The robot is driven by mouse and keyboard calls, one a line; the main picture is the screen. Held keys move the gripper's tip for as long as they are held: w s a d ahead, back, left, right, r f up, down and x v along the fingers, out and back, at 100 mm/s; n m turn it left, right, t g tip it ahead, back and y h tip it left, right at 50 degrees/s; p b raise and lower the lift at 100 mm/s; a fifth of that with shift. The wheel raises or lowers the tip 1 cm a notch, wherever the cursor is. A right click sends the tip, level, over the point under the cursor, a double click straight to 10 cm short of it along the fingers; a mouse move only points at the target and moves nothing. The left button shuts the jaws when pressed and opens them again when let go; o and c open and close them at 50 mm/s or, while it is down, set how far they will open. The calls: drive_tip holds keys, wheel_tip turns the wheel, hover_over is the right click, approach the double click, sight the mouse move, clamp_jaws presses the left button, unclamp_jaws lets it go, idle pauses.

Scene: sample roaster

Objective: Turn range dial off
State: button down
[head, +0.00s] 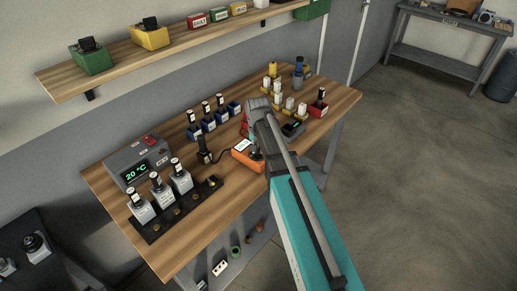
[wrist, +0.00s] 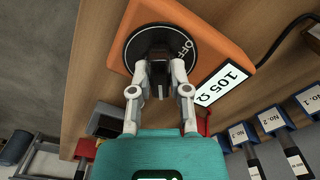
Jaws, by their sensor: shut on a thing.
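The orange meter (head: 240,161) sits on the wooden bench in the head view, in front of my arm's end. In the wrist view the orange meter (wrist: 215,25) fills the top, with a round black range dial (wrist: 132,52) and a white display (wrist: 222,84) reading 105 Ω. The word OFF is printed at the dial's upper right. My gripper (wrist: 158,74) is shut on the dial's black knob, one finger on each side. The fingers hide part of the dial, and I cannot tell which mark the knob points to.
A grey heater box (head: 138,162) reading 20 °C and several labelled bottles (head: 181,177) stand on the left of the bench. A black probe handle (head: 204,152) stands close left of the meter. Blue bins (head: 208,124) lie behind. Open floor is on the right.

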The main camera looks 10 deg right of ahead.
drive_tip(key=n, duration=1.1)
drive_tip(key=shift+n, duration=0.3)
drive_tip(key=n, duration=1.1)
drive_tip(key=shift+n, duration=0.3)
drive_tip(key=c, duration=0.6)
unclamp_jaws()
